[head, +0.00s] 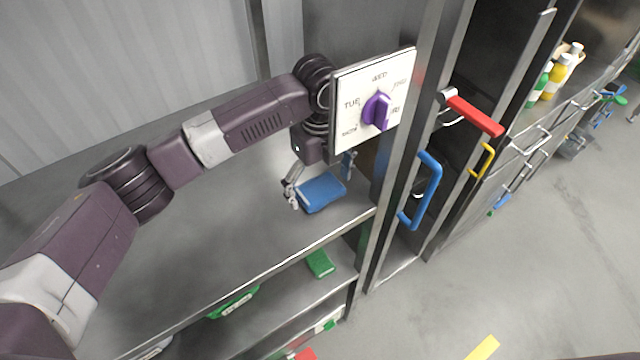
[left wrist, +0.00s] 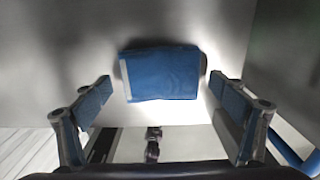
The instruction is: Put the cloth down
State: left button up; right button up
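A folded blue cloth (head: 322,194) lies on the metal shelf (head: 235,235) near its right end. In the left wrist view the fingers (left wrist: 161,88) are wide apart, with a gap between each finger and the cloth. My right gripper is not in view.
A dial panel with a purple knob (head: 377,110) stands close by my left wrist. Doors with a blue handle (head: 425,190) and a red handle (head: 474,116) are to the right. A green cloth-like item (head: 320,264) lies on the shelf below. Bottles (head: 556,78) stand at the far right.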

aim_at(320, 189)
pick_arm(q)
jog(key=shift+r, duration=0.6)
notch_tip(320, 189, up, 11)
jog(key=b, duration=0.3)
